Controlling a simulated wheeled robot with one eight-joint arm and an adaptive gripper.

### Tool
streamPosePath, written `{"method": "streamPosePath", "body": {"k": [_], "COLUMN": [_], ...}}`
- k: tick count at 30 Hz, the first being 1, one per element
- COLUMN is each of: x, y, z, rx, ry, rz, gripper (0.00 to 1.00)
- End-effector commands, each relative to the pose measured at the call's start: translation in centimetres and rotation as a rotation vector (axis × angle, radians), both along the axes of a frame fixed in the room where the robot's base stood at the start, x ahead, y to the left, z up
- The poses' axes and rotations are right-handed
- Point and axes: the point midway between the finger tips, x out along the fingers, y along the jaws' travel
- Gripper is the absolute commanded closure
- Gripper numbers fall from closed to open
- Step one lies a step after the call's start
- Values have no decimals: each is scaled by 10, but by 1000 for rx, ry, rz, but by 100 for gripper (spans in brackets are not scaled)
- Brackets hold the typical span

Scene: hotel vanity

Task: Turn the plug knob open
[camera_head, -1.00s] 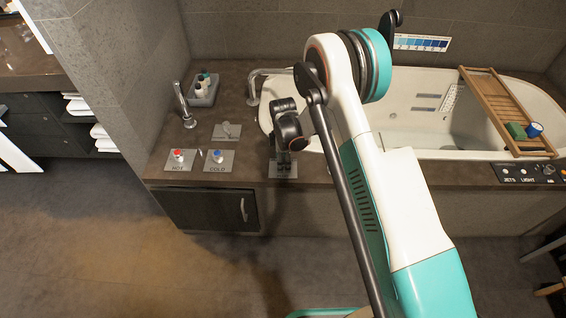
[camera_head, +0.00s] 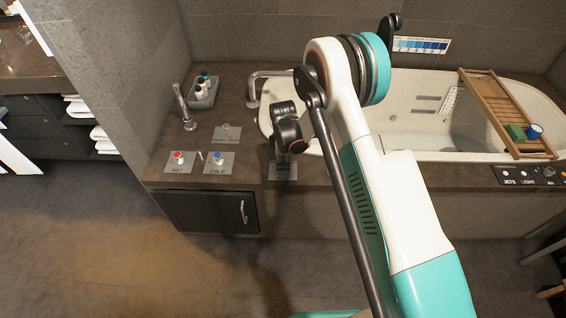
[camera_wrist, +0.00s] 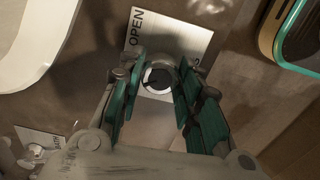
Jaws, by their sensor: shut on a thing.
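In the wrist view the plug knob (camera_wrist: 158,79) is a round metal knob with a dark centre. It stands on a pale plate (camera_wrist: 172,30) lettered OPEN; a second label is mostly covered. My gripper (camera_wrist: 157,84) has its two green-lined fingers on either side of the knob and is shut on it. In the head view my gripper (camera_head: 284,163) points down at the deck plate (camera_head: 284,175) by the tub's near left corner. The knob itself is hidden there by my gripper, and its exact angle is hard to read.
The bathtub (camera_head: 425,118) lies right of my gripper, with a wooden tray (camera_head: 495,105) across it. The tub spout (camera_head: 253,90) is just behind. Hot (camera_head: 178,157) and cold (camera_head: 217,156) knobs, another knob plate (camera_head: 227,136) and a tap (camera_head: 184,105) stand to the left.

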Motion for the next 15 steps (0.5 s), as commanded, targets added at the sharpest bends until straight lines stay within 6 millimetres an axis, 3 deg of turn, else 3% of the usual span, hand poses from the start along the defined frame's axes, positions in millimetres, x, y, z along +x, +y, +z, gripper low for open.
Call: {"method": "streamPosePath", "body": {"k": [15], "x": [0], "y": [0], "z": [0], "rx": [1], "ry": [0], "rz": [-424], "gripper": [92]}}
